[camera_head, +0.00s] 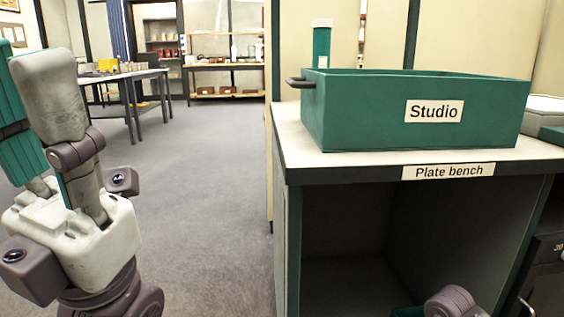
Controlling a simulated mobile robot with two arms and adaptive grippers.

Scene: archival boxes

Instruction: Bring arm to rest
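My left gripper (40,110) is raised at the left edge, its fingers pointing up from a pale body with purple joints. One finger faces me with a pale outer side; a teal ribbed part with a black band shows beside it. The gap between the fingers is hidden, so I cannot tell its opening. It is well apart from the bench. Of my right arm, only a purple joint and a bit of teal show at the bottom edge, in front of the bench's open lower space. Its gripper does not show.
A green open box labelled "Studio" (350,115) stands on the plate bench (300,150), a dark handle at its left. A green bottle-like container (321,45) stands behind it. Several tables and shelves are at the back left. Grey floor (200,190) is clear between.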

